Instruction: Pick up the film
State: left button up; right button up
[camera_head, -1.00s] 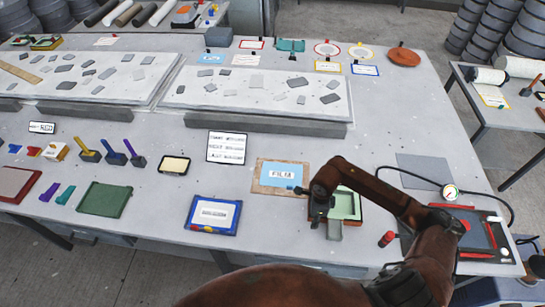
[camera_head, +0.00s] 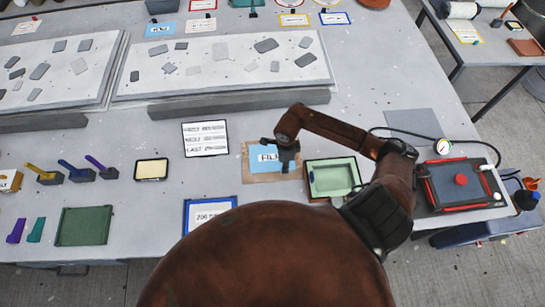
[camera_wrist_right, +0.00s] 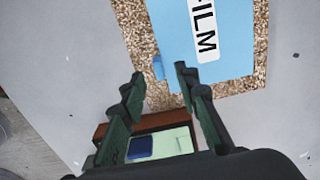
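The film is a blue sheet (camera_head: 265,154) with a white label reading FILM. It lies flat on a brown speckled board (camera_head: 258,174) at the middle of the table. In the right wrist view the film (camera_wrist_right: 235,60) and board (camera_wrist_right: 262,50) fill the upper part, with a small blue tab (camera_wrist_right: 158,67) at the film's edge. My right gripper (camera_head: 286,160) is over the film's right part and hides some of it. In the right wrist view its fingers (camera_wrist_right: 159,72) are apart, on either side of the tab, with nothing held. My left gripper is out of view.
A pale green tray (camera_head: 331,179) in a brown frame sits right of the board. A black-and-red case (camera_head: 440,190) with a gauge (camera_head: 443,147) is farther right. My arm hides the front middle of the table.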

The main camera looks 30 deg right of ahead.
notch_tip(320, 180, down, 2)
jog(key=shift+s+f+p, duration=0.1)
jog(key=shift+f+p, duration=0.15)
jog(key=shift+p, duration=0.05)
jog(key=shift+f, duration=0.55)
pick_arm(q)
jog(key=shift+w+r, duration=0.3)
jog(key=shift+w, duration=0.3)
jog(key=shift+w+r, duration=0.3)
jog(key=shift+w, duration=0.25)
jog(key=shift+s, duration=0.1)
pick_arm(e)
jog(key=shift+c, duration=0.6)
jog(key=c, duration=0.3)
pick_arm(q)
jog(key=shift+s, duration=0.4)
pick_arm(e)
grip_shut()
